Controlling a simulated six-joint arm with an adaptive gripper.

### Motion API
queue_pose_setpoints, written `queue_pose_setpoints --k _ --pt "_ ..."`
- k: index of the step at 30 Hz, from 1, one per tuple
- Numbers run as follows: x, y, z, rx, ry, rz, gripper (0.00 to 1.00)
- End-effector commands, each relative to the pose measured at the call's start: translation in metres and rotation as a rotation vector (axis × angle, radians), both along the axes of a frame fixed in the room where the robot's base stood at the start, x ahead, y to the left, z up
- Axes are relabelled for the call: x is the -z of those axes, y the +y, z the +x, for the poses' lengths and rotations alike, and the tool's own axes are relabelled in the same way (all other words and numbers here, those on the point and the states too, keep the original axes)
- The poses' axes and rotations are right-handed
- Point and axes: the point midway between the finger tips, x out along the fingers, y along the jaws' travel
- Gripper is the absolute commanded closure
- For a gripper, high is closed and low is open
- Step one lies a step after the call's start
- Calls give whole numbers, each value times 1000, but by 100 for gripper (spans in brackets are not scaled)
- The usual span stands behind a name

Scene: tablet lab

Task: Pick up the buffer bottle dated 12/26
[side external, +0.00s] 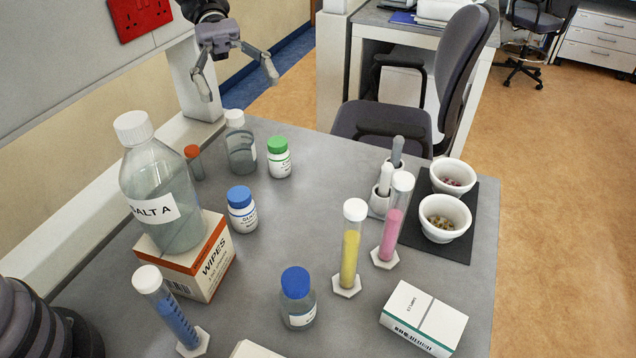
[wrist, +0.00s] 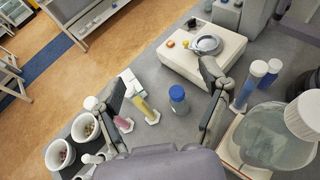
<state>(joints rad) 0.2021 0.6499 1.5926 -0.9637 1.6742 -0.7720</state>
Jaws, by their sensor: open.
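No date is readable on any bottle, so I cannot tell which one is dated 12/26. A clear bottle with a blue cap (side external: 299,312) stands at the front of the bench; it also shows in the wrist view (wrist: 179,104). A clear bottle with a white cap (side external: 241,150) stands at the back. A large clear bottle labelled "ALT A" (side external: 165,200) stands on a wipes box. My gripper (side external: 238,86) is open and empty, high beyond the back of the bench. In the wrist view my gripper's fingers (wrist: 163,78) are spread wide.
A white jar with a blue cap (side external: 242,212) and one with a green cap (side external: 279,160) stand mid-bench. Yellow (side external: 350,255) and pink (side external: 391,235) cylinders stand right of centre. A blue cylinder (side external: 178,320) stands front left. The wipes box (side external: 205,265) is beside it.

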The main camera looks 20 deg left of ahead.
Motion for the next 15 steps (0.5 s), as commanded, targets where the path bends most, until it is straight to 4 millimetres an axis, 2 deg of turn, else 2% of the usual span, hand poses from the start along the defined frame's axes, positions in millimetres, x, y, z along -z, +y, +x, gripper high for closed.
queue_pose_setpoints --k 1,3,9,12,15 --pt "27 0 -1 0 11 4 24" --pt "60 0 -1 0 11 4 24" --pt "148 1 -1 0 6 3 24" --pt "183 1 -1 0 2 2 24" --pt "203 0 -1 0 -1 1 24"
